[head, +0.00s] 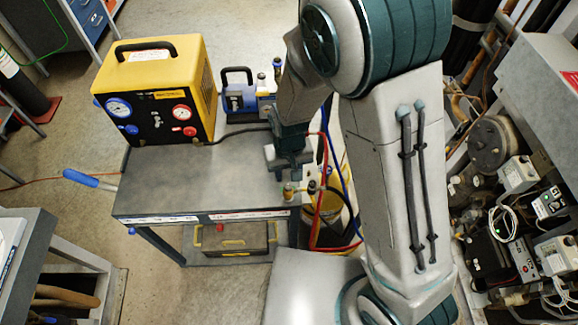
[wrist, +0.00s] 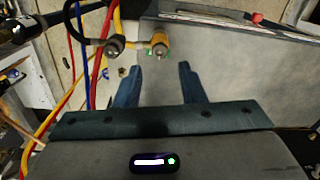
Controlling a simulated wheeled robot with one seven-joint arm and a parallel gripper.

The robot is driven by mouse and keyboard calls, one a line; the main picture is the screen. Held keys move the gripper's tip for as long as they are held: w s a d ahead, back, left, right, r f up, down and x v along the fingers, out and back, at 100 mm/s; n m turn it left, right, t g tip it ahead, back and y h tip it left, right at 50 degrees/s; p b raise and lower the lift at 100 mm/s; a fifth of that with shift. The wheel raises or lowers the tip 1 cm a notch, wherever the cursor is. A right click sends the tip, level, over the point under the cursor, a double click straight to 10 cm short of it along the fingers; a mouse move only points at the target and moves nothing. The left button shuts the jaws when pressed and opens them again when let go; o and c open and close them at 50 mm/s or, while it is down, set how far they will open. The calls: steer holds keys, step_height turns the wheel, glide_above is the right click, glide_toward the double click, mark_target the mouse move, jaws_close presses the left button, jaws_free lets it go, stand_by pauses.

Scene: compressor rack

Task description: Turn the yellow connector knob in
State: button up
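The yellow connector knob (wrist: 159,41) shows in the wrist view at the upper middle, at the edge of the grey cart top. In the head view the yellow knob (head: 288,188) is at the cart's front right corner. A dark knob (wrist: 115,46) sits to its left on the same fitting. My gripper (wrist: 160,68) is open, with two blue fingers apart and nothing visible between them. The yellow knob appears beyond the fingertips, roughly in line with the gap, and apart from them. In the head view my gripper (head: 289,170) is just behind the knob, partly hidden by my arm.
The cart (head: 190,180) carries a yellow gauge unit (head: 155,85) and a blue pump (head: 240,97). Red, blue and yellow hoses (wrist: 90,50) hang beside the fitting. Compressor machinery (head: 500,200) fills the right side. Most of the cart top is clear.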

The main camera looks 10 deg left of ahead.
mark_target(288, 187)
step_height(288, 187, down, 7)
steer(key=b, duration=0.5)
steer(key=shift+f, duration=0.15)
steer(key=shift+r+n, duration=0.35)
steer(key=shift+n, duration=0.75)
steer(key=shift+r+n, duration=0.1)
steer(key=shift+n, duration=0.7)
steer(key=c, duration=0.7)
